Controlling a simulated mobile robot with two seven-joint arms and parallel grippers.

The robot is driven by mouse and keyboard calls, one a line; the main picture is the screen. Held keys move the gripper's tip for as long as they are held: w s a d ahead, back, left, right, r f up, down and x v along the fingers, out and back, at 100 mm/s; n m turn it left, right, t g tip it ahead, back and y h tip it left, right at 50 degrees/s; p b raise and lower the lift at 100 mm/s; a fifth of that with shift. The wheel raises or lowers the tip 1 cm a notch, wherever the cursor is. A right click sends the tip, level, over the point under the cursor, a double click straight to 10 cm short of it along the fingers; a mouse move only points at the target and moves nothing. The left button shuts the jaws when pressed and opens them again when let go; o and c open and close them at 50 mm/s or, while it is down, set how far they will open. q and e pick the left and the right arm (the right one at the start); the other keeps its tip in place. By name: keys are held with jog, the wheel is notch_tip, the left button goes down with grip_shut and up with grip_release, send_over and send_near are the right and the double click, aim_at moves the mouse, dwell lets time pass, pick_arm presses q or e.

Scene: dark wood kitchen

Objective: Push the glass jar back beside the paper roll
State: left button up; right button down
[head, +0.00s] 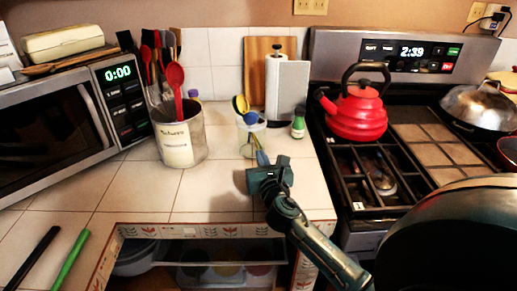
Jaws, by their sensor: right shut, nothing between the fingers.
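The glass jar (244,147) is a clear container on the tiled counter, holding a yellow utensil and one with a blue top. It stands in front of the white paper roll (277,85), which is upright near the wooden board at the wall. A gap of counter seems to lie between jar and roll. My right gripper (262,160) reaches in from the lower right, is shut and empty, and its tips are at the jar's front right side. I cannot tell whether they touch it. My left gripper is not in view.
A large utensil crock (180,140) stands left of the jar, and a small green bottle (298,123) to its right. The stove with a red kettle (358,112) borders the counter on the right. A microwave (60,125) is at left.

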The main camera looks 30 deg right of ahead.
aim_at(256, 143)
jog(key=x, duration=0.3)
jog(key=shift+w+d, duration=0.1)
jog(key=shift+w, duration=0.1)
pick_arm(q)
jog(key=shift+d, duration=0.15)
pick_arm(e)
jog(key=shift+w+d, duration=0.1)
jog(key=shift+w, duration=0.15)
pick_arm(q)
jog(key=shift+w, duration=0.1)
